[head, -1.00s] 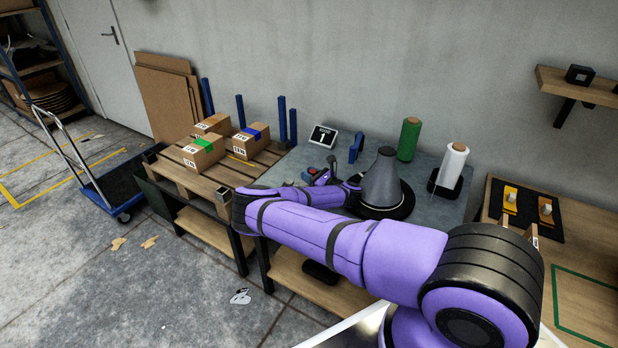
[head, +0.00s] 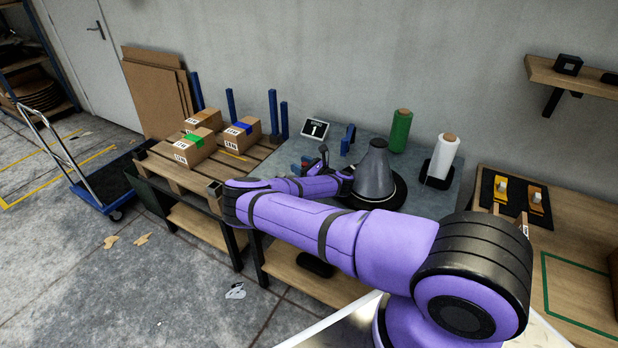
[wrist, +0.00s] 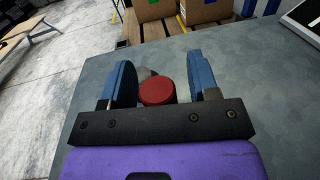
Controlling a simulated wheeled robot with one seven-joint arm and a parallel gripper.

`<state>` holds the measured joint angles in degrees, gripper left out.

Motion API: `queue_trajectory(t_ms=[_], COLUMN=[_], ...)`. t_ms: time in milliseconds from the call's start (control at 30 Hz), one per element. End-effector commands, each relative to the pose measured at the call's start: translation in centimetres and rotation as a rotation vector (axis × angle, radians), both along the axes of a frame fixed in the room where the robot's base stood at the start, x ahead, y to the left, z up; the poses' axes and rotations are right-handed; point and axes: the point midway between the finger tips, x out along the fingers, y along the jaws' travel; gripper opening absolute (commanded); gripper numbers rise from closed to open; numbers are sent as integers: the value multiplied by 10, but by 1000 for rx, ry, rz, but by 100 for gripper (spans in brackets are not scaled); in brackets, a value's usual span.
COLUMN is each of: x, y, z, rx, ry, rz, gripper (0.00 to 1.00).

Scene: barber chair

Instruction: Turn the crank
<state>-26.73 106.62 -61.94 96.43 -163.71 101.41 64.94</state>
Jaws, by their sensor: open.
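In the wrist view, a red round knob (wrist: 157,91), which looks like the crank's handle, lies between the two blue fingers of my gripper (wrist: 166,85). The gripper is open, with a gap on each side of the knob, wider on the right. The rest of the crank is hidden by the gripper. In the head view, my gripper (head: 312,167) is low over the grey worktable (head: 440,202), left of a dark grey cone (head: 374,172) on a black round base. Its fingers are small there and partly hidden by my arm.
Several cardboard boxes (head: 193,148) stand on a wooden pallet (head: 170,160) left of the worktable. A small display (head: 315,129) reading 1, a green roll (head: 400,130) and a white roll (head: 441,158) stand towards the table's back.

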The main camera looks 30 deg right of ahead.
Motion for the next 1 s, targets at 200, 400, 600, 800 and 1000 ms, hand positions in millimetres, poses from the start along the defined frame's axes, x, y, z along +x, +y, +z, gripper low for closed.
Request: queue_trajectory(t_ms=[200, 400, 600, 800, 1000], x=[-18, -60, -102, -135, -151], y=[4, 13, 21, 29, 31], z=[24, 28, 32, 34, 36], rx=[0, -2, -2, -6, -3], ry=[1, 1, 1, 3, 2], rz=[-2, -2, -2, 2, -1], gripper=[55, 55, 55, 55, 55])
